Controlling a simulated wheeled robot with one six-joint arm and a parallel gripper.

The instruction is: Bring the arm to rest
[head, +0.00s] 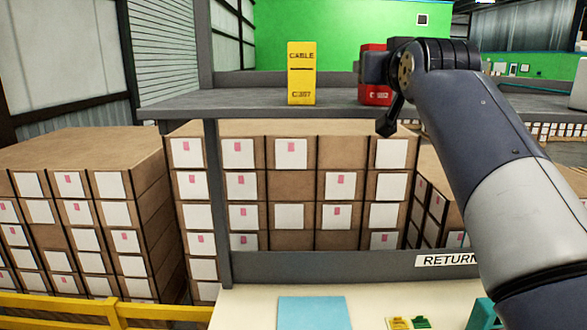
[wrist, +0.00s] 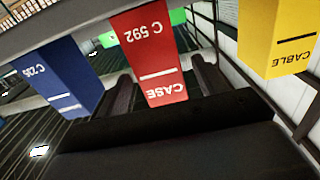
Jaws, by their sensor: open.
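My gripper (head: 386,124) is at the front edge of the shelf, in front of the red carton (head: 375,96), and hides part of it in the head view. In the wrist view, which is upside down, the two dark fingers of my gripper (wrist: 165,72) stand apart. The red carton, marked CASE C 592 (wrist: 150,60), shows between and beyond them. I cannot tell the exact gap to it. My arm reaches in from the right of the head view.
A yellow CABLE carton (head: 301,75) stands upright on the grey shelf (head: 240,103), left of the red one. A blue carton (wrist: 62,75) shows in the wrist view. Below are stacked brown boxes (head: 290,185), a RETURN label (head: 447,260) and a light-blue mat (head: 315,312).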

